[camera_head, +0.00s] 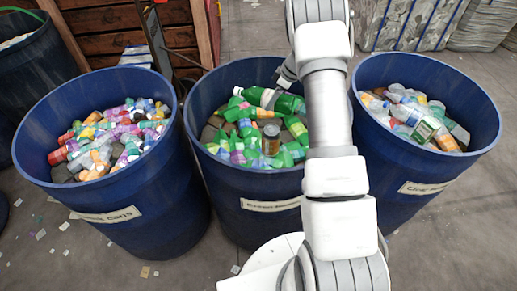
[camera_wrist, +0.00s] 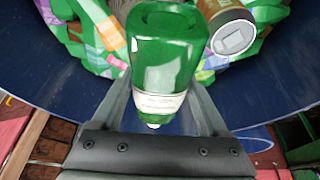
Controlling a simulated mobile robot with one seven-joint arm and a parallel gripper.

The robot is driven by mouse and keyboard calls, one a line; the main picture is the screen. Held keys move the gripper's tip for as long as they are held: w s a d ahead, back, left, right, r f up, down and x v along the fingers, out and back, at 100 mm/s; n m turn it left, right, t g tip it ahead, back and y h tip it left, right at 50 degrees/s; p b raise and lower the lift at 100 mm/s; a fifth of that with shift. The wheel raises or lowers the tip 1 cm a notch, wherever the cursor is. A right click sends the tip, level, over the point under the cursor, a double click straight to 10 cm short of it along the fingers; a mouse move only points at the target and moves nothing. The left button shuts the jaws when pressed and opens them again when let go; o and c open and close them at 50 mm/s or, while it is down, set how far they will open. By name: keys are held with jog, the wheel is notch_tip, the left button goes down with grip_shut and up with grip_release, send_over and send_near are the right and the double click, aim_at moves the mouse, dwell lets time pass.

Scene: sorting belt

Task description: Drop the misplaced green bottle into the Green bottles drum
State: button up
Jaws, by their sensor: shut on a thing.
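A green bottle (camera_head: 289,103) with a white label is held over the middle blue drum (camera_head: 228,192), whose label is partly hidden by my arm and seems to start with "Green". My gripper (camera_head: 283,82) is shut on the bottle, inside the rim area of that drum. In the wrist view the bottle (camera_wrist: 165,55) sits between the two fingers of the gripper (camera_wrist: 160,100), with its base toward the heap. The heap in this drum is mostly green bottles, with a brown jar (camera_head: 271,138) among them. The wrist view also shows the drum's blue wall (camera_wrist: 50,88).
A left blue drum (camera_head: 150,205) holds mixed coloured bottles. A right blue drum (camera_head: 430,168), its label starting "Clear", holds mostly clear bottles. Another dark drum (camera_head: 35,70) stands at the far left. Wrapped bales (camera_head: 410,25) stand behind. Small scraps lie on the grey floor.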

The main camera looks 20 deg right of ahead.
jog(key=o, duration=1.2)
jog(key=shift+r, duration=0.1)
jog(key=b+v, duration=0.1)
jog(key=v, duration=1.6)
jog(key=shift+r, duration=0.15)
jog(key=shift+s, duration=0.1)
